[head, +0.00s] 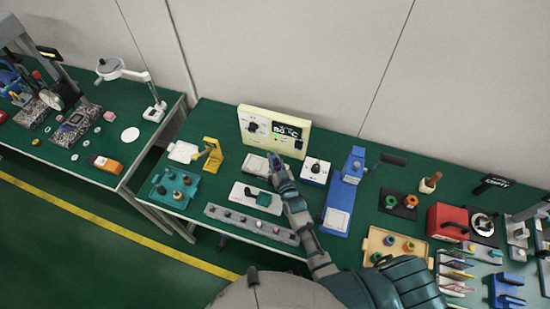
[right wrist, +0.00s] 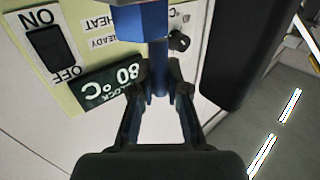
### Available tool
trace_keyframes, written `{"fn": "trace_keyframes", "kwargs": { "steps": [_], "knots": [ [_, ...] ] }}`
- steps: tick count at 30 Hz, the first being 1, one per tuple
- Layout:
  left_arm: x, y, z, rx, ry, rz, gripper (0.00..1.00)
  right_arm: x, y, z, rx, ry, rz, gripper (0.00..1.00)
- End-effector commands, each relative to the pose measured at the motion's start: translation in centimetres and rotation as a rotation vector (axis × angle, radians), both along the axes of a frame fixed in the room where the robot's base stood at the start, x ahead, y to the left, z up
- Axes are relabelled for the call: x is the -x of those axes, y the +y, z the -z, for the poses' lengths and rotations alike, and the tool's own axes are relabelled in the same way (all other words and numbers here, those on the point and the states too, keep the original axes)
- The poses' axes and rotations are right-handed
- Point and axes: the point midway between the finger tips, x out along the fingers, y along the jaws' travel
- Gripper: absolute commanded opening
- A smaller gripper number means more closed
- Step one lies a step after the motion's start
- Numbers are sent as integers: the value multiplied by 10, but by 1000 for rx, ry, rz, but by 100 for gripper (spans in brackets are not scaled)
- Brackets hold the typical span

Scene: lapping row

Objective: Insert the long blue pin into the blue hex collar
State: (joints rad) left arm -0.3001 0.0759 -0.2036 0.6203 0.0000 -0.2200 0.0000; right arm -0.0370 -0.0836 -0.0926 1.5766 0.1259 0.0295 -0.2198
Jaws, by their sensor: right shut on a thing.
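My right gripper (head: 278,165) is over the middle of the green bench, in front of the cream controller. In the right wrist view the same gripper (right wrist: 158,92) is shut on a narrow blue piece, the long blue pin (right wrist: 158,70). I cannot make out the blue hex collar for certain in either view. My left gripper is not in view.
The cream controller (head: 246,115) stands close behind my gripper, with a white switch box (head: 315,172) to its right. A blue press (head: 338,218) stands farther right. A yellow stand (head: 211,150), teal tray (head: 157,205) and grey strip (head: 225,217) lie left and in front.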

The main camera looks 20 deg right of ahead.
Motion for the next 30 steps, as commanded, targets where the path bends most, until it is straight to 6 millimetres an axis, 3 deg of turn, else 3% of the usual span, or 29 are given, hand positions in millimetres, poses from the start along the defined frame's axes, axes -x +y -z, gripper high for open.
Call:
{"fn": "trace_keyframes", "kwargs": {
  "steps": [10,30],
  "knots": [
    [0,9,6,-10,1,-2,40,0,-3,10,-2,-1,0,0],
    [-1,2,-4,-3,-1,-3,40,0,-1,3,0,1,0,0]
  ]
}}
